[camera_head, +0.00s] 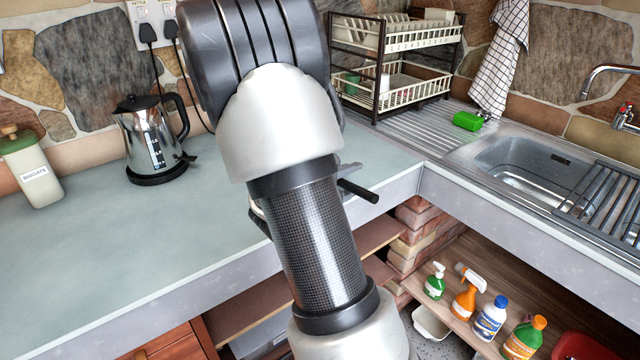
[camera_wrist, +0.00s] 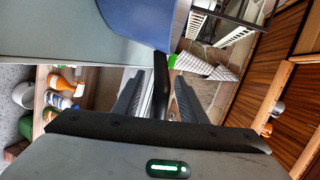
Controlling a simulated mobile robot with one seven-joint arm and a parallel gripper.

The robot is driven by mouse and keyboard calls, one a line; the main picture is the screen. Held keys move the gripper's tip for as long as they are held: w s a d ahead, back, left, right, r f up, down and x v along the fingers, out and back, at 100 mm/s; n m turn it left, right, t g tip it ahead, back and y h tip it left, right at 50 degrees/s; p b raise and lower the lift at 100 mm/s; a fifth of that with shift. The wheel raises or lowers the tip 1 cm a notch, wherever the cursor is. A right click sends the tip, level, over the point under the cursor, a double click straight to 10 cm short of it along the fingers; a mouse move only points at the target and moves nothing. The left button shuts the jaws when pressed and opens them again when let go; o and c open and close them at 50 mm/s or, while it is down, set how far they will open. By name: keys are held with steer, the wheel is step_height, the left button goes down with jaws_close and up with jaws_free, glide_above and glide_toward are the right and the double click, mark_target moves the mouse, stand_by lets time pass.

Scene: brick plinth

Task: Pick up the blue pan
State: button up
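The blue pan (camera_wrist: 135,20) shows at the top of the wrist view, its rounded blue side close to the camera. Its black handle (camera_wrist: 160,85) points down the picture, between the two fingers of my gripper (camera_wrist: 161,77). The fingers are apart, with a gap visible on each side of the handle, so my gripper looks open around it. In the head view my arm hides the pan's body and most of my gripper. A black handle end (camera_head: 358,190) sticks out to the right of my arm, near the counter's front edge.
A kettle (camera_head: 150,140) and a biscuit jar (camera_head: 30,170) stand on the counter (camera_head: 90,240) at the left. A dish rack (camera_head: 395,65) stands at the back, a sink (camera_head: 530,165) at the right. Several bottles (camera_head: 490,318) stand on the shelf below. The counter's left front is clear.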

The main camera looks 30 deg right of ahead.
steer(key=shift+w+d, duration=0.1)
steer(key=shift+d, duration=0.2)
jaws_close()
steer(key=shift+r, duration=0.1)
